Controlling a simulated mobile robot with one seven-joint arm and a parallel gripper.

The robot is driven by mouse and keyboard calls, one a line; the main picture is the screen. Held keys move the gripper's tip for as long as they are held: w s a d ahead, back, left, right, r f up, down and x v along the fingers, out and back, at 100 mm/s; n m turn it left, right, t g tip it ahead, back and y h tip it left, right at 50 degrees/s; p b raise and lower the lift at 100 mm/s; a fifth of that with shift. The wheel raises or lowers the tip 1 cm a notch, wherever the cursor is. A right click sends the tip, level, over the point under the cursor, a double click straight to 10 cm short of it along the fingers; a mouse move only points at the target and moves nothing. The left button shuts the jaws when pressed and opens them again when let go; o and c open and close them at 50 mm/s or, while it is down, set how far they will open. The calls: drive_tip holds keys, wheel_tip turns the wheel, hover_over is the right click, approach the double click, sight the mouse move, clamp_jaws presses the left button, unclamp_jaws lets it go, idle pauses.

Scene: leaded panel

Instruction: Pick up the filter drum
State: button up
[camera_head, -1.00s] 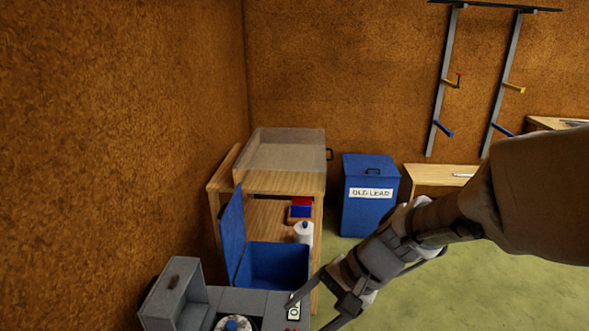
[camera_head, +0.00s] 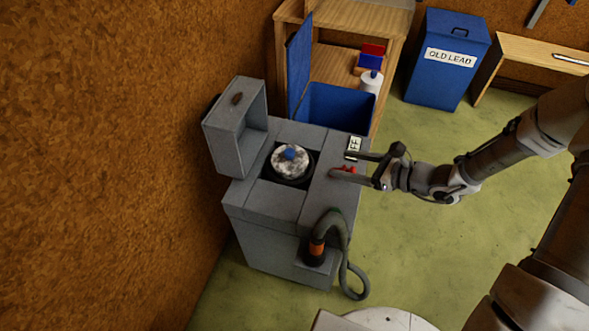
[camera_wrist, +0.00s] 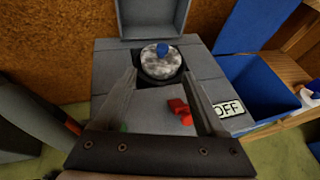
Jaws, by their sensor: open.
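The filter drum (camera_head: 291,162) is a mottled grey-white round drum with a blue knob on top. It sits in a dark square opening in the top of a grey cabinet (camera_head: 262,205). In the wrist view the drum (camera_wrist: 161,64) lies beyond my fingertips, near the top middle. My gripper (camera_head: 340,164) is open and empty, over the right part of the cabinet top, to the right of the drum and apart from it. In the wrist view my gripper (camera_wrist: 162,80) has its fingers spread on both sides of a red switch (camera_wrist: 180,111). The drum's lower part is hidden in the opening.
The cabinet's lid (camera_head: 235,127) stands open at the left. An OFF label (camera_head: 354,147) is on the top. A hose (camera_head: 335,232) hangs at the front. A blue open bin (camera_head: 335,108) stands behind, with a wooden bench (camera_head: 398,60) and OLD LEAD bin (camera_head: 447,62) further back. Right floor is clear.

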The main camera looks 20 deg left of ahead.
drive_tip(key=b, duration=0.3)
approach(294, 153)
drive_tip(key=shift+m, duration=0.3)
drive_tip(key=x, duration=0.4)
drive_tip(key=shift+s+a, duration=0.1)
drive_tip(key=shift+a, duration=0.25)
drive_tip(key=b+x, duration=0.2)
drive_tip(key=x, duration=0.2)
drive_tip(key=shift+f, duration=0.3)
drive_tip(key=shift+a, duration=0.45)
clamp_jaws()
